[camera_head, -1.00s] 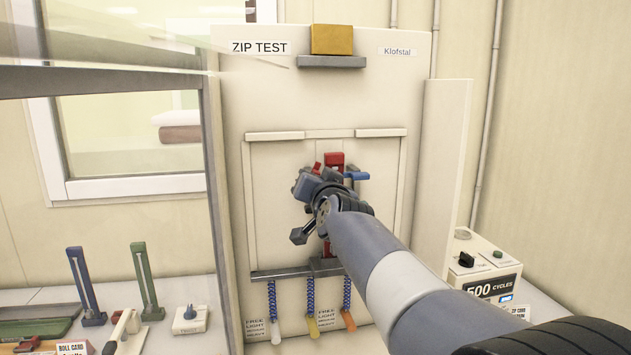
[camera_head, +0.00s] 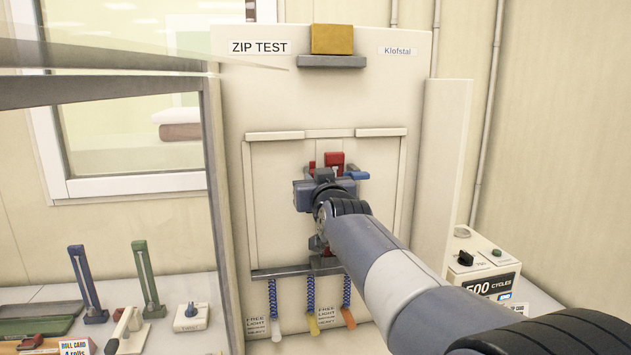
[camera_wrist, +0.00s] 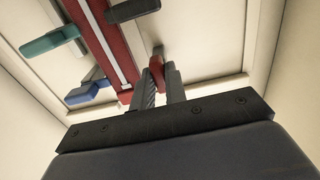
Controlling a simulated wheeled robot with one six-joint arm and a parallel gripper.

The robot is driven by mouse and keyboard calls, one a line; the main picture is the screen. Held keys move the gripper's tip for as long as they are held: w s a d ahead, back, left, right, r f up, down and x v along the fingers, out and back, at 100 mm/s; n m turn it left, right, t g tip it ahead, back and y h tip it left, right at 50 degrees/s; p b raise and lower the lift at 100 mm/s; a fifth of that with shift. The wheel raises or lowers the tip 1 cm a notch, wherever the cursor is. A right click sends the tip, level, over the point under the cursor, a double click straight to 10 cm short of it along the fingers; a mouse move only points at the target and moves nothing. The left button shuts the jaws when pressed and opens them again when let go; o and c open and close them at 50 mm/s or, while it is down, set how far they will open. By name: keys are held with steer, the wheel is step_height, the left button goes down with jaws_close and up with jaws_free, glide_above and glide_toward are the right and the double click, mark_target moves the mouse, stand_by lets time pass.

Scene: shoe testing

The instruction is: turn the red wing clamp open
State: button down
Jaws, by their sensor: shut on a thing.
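My gripper (camera_wrist: 161,85) is shut on the red wing clamp (camera_wrist: 156,68), whose red end shows between the two fingers in the wrist view. The clamp sits beside a red strip (camera_wrist: 108,42) with a pale line along it. In the head view my gripper (camera_head: 324,176) is at the middle of the ZIP TEST panel, and my wrist hides most of the clamp and strip. A red block (camera_head: 334,158) shows just above my gripper.
A blue lever (camera_head: 357,176) sticks out close to the right of my gripper. A teal lever (camera_wrist: 52,41) and a dark grey lever (camera_wrist: 133,10) show in the wrist view. A grey ledge (camera_head: 283,271) with coiled cords lies below. A counter box (camera_head: 484,266) stands at the right.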

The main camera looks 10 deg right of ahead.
steer(key=c, duration=1.4)
jaws_free()
steer(key=shift+c, duration=0.2)
steer(key=s, duration=1)
steer(key=shift+s, duration=0.4)
steer(key=w, duration=1.1)
steer(key=shift+s, duration=0.15)
